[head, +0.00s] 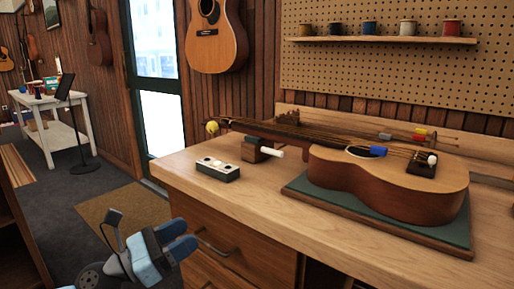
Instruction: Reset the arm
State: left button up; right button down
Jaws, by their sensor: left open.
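My left gripper (186,237), with blue fingertips, is low in the head view, in front of the workbench drawers and below the bench top. It is open and nothing shows between its fingers. It is apart from everything on the bench. My right gripper is not in view. A ukulele-like instrument (345,182) lies on a green mat (385,226) on the workbench (310,258), its neck pointing left over a neck support (258,150).
A small block with white-topped parts (218,170) sits near the bench's left front edge. A guitar (216,45) hangs on the wall. A white table (55,120) stands far left. The floor left of the bench is open.

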pick_arm(q)
jog(key=s+d+f+m+t+y+p, duration=0.1)
jog(key=s+f+m+t+y+p, duration=0.2)
jog(key=s+m, duration=0.85)
jog(key=s+d+f+m+t+y, duration=0.25)
jog(key=s+m+y, duration=0.3)
jog(key=m, duration=1.05)
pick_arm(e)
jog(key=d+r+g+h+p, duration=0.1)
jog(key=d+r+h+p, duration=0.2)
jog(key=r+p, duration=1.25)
pick_arm(q)
jog(key=s+a+r+g+y+p, duration=0.4)
jog(key=a+p, duration=0.4)
jog(key=p, duration=1.4)
jog(key=shift+s+a+r+g+y, duration=0.3)
jog(key=shift+s+r+g+y, duration=0.1)
jog(key=shift+r+g+y, duration=0.55)
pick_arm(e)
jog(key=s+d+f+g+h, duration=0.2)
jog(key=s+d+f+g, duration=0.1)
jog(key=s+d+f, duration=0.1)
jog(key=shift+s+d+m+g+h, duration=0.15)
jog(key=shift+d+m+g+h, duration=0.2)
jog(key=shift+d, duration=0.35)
